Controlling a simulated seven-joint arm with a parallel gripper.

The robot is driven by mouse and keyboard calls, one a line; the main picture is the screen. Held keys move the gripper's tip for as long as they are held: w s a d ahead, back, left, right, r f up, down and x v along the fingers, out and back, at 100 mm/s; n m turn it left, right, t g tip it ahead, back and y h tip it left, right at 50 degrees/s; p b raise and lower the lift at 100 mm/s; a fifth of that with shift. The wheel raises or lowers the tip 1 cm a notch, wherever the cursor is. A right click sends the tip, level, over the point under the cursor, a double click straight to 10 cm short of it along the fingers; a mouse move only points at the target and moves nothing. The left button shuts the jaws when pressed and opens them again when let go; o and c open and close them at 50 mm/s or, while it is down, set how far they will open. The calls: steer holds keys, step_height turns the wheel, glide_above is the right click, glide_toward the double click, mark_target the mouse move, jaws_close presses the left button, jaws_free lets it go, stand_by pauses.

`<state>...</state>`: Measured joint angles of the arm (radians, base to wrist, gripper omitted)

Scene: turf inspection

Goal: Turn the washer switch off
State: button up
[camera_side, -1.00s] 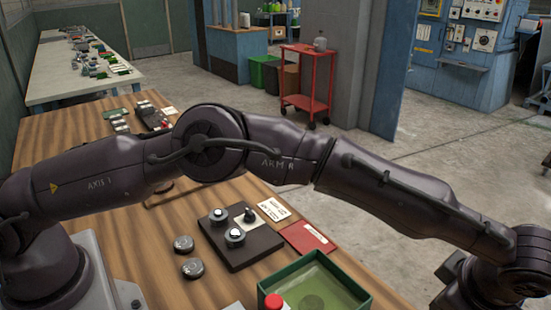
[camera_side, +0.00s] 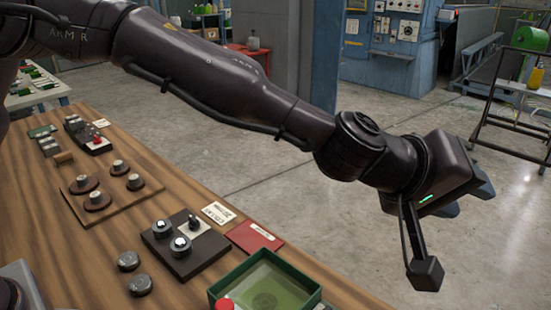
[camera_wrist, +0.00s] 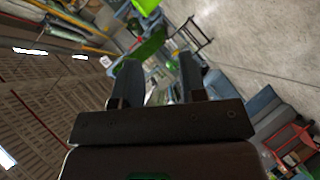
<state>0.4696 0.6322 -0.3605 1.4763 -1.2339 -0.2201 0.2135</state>
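No label that I can read names a washer switch. A dark panel (camera_side: 160,250) on the wooden table carries two silver-topped round knobs (camera_side: 181,247) and a small black switch (camera_side: 194,221) on a pale plate. The switch's setting is too small to tell. A brown board (camera_side: 100,207) behind it bears several round knobs on dark discs. A further dark box with a red control (camera_side: 98,139) sits farther back. My gripper (camera_side: 470,200) is in the air off the table's right side, well away from these. In the wrist view my gripper (camera_wrist: 159,78) has its fingers apart with nothing between them.
Two loose round knobs (camera_side: 134,272) lie left of the dark panel. A green tray (camera_side: 222,290), a red folder (camera_side: 254,236) and a white card (camera_side: 218,212) are at the table's right side. Open concrete floor (camera_side: 310,210) lies beyond the table.

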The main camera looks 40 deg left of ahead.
steer(key=s+a+m+g+y, duration=0.2)
steer(key=s+a+m+g, duration=0.1)
steer(key=s+a, duration=0.6)
steer(key=s+a+m+g+y, duration=0.2)
steer(key=s+a+m, duration=0.3)
steer(key=s+a, duration=0.5)
steer(key=a+g, duration=0.1)
steer(key=a, duration=0.7)
steer(key=shift+s+a+r+g+y, duration=0.15)
steer(key=shift+r+g+y, duration=0.15)
steer(key=shift+r, duration=0.05)
steer(key=s+a+r+n+t+y, duration=0.1)
steer(key=s+a+r+n+y, duration=0.1)
steer(key=s+a, duration=0.6)
steer(key=a+y, duration=0.1)
steer(key=a, duration=0.3)
steer(key=shift+s+a+t, duration=0.25)
steer(key=shift+s+t, duration=0.15)
steer(key=shift+r, duration=0.1)
